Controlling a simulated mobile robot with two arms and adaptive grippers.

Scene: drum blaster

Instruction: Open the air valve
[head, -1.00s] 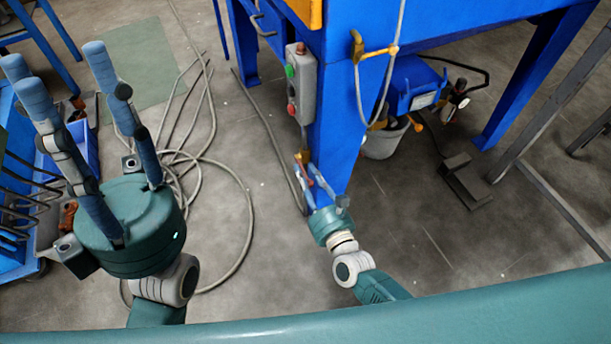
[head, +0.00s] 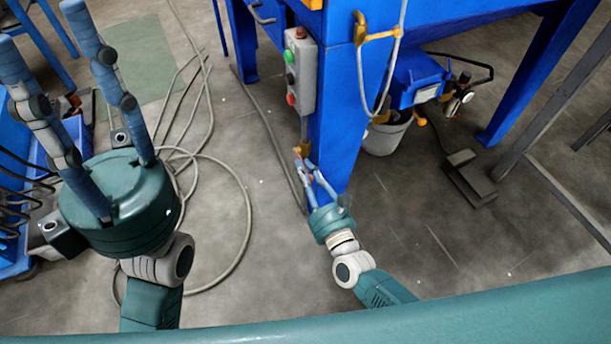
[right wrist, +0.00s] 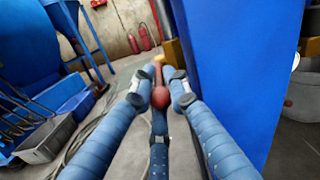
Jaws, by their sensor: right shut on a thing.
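The air valve (head: 303,150) is a small brass fitting low on the left side of the blue machine's front leg, with a red handle below it. In the right wrist view the red handle (right wrist: 162,99) lies between the fingers. My right gripper (head: 304,169) is shut on this handle, and its fingers cover much of it in the head view. The right wrist view shows the fingers (right wrist: 161,84) drawn in around it. My left gripper (head: 50,22) is open and empty, at the left, well away from the valve.
The blue machine (head: 340,130) stands just right of the valve. A grey control box (head: 301,75) with buttons hangs above it. Grey hoses (head: 240,215) lie on the floor between my arms. A bucket (head: 386,136) and a pedal (head: 467,175) are to the right.

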